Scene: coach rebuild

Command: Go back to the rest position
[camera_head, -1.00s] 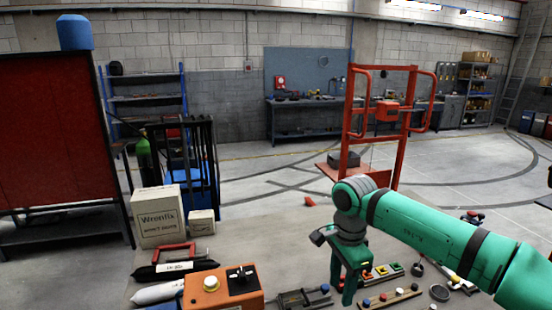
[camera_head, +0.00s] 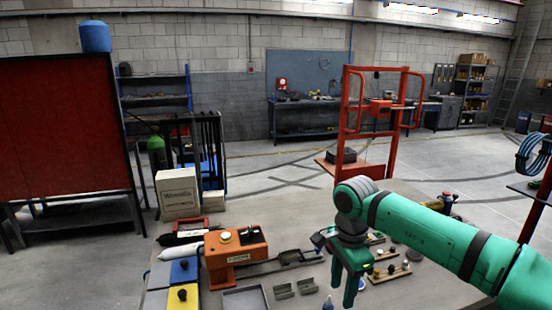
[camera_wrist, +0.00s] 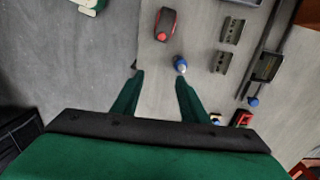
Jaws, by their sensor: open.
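My green arm reaches in from the right in the head view. My gripper (camera_head: 345,290) points down above the grey workbench (camera_head: 315,276). In the wrist view my gripper (camera_wrist: 157,85) shows two green fingers spread apart with nothing between them. A small blue-tipped item (camera_wrist: 181,66) lies on the bench just beyond the right fingertip, apart from it. A red and dark item (camera_wrist: 165,24) lies farther off.
An orange device (camera_head: 235,255) stands left of my gripper, with grey trays and blocks (camera_head: 284,290) between. A rail with coloured knobs (camera_head: 388,272) lies close to the right. A white box (camera_head: 178,195) stands at the bench's back left. A red frame cart (camera_head: 345,125) is behind.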

